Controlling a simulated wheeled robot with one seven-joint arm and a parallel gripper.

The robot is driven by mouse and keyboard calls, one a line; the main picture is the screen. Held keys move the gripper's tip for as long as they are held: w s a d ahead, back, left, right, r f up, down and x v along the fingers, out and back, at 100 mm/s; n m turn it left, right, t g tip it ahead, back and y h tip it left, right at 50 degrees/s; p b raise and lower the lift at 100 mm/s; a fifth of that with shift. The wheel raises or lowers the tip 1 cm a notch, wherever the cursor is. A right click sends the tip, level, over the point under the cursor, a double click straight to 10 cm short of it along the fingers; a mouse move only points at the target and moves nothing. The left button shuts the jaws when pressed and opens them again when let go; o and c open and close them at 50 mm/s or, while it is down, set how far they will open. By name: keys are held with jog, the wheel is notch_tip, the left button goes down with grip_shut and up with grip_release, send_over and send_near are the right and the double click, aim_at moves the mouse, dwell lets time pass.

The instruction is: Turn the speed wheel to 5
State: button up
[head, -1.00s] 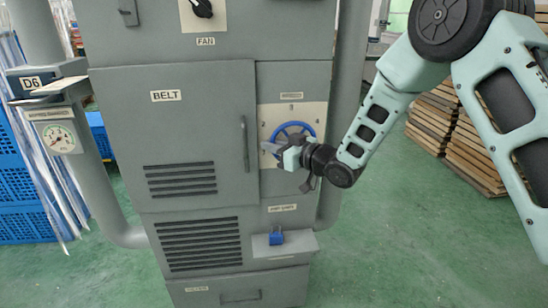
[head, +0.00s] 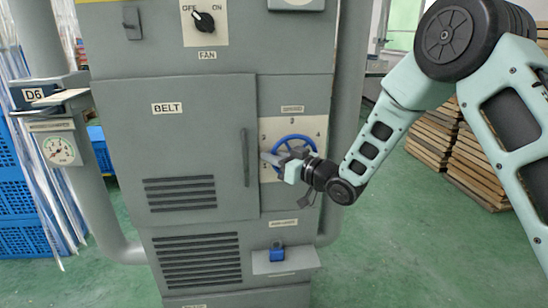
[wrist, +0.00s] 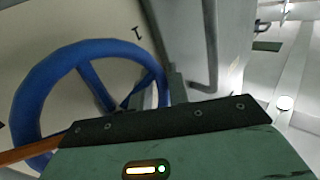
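The blue speed wheel (head: 302,138) is on a pale numbered plate (head: 317,126) on the right of the grey cabinet. My gripper (head: 274,161) is at the wheel's lower left in the head view and hides part of its lower rim. I cannot tell whether it touches the rim or how far its fingers are apart. In the wrist view the wheel (wrist: 70,58) is large and close, with a numeral 1 beside its rim. My gripper's body covers the bottom there, and its fingertips are hidden. The wheel's setting cannot be read.
The belt door (head: 180,130) with its vertical handle (head: 244,158) is just left of the wheel. A small shelf with a blue padlock-like item (head: 277,252) is below. The fan switch (head: 203,21) is above. Wooden pallets (head: 470,165) stand at the right.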

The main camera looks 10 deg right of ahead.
jog(key=shift+d, duration=0.1)
jog(key=b+v, duration=0.2)
jog(key=v, duration=1.5)
jog(key=shift+s, duration=0.15)
jog(key=shift+d+r, duration=0.1)
